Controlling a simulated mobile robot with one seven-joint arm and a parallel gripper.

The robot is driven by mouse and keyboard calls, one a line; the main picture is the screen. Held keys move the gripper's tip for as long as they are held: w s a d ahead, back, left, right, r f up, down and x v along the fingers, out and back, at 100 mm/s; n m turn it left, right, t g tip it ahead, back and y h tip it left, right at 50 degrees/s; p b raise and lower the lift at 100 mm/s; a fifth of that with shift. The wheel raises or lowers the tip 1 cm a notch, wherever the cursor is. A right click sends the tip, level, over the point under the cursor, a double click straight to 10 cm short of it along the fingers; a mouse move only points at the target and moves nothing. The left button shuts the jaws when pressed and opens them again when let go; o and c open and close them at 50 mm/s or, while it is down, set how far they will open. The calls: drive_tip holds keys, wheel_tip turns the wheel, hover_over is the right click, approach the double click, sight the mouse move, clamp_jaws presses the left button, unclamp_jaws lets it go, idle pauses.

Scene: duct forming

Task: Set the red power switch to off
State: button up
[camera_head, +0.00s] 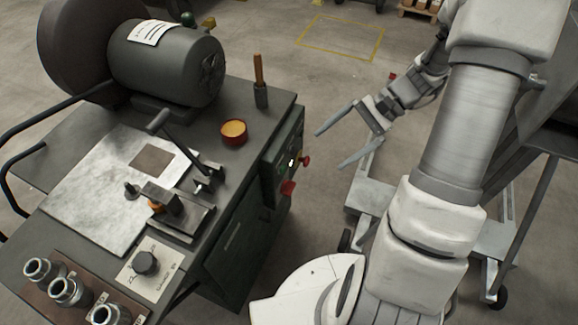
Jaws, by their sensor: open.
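A dark control panel (281,170) is on the right side face of the machine cabinet. A small white-green light (291,163) shows beside the upper knob. My gripper (329,150) is open and empty, its two long fingers spread and pointing left toward the panel. It is to the right of the red controls and appears apart from them.
A wheeled metal frame (371,190) stands below my gripper. Open floor lies behind.

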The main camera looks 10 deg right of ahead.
drive_tip(key=d+f+m+t+y+b, duration=0.2)
drive_tip(key=f+m, duration=0.1)
drive_tip(key=f, duration=0.5)
drive_tip(key=d+f+m+t+y+b, duration=0.2)
drive_tip(key=d+f+m, duration=0.1)
drive_tip(key=f, duration=0.6)
drive_tip(key=m+t+b, duration=0.4)
drive_tip(key=m+t, duration=0.3)
drive_tip(key=m, duration=0.1)
approach(293, 189)
drive_tip(key=shift+y, duration=0.4)
drive_tip(key=x, duration=0.3)
drive_tip(key=b+x, duration=0.1)
drive_tip(key=x, duration=0.2)
drive_tip(key=f+b+x, duration=0.1)
drive_tip(key=x, duration=0.2)
drive_tip(key=shift+w, duration=0.25)
drive_tip(key=c, duration=1.4)
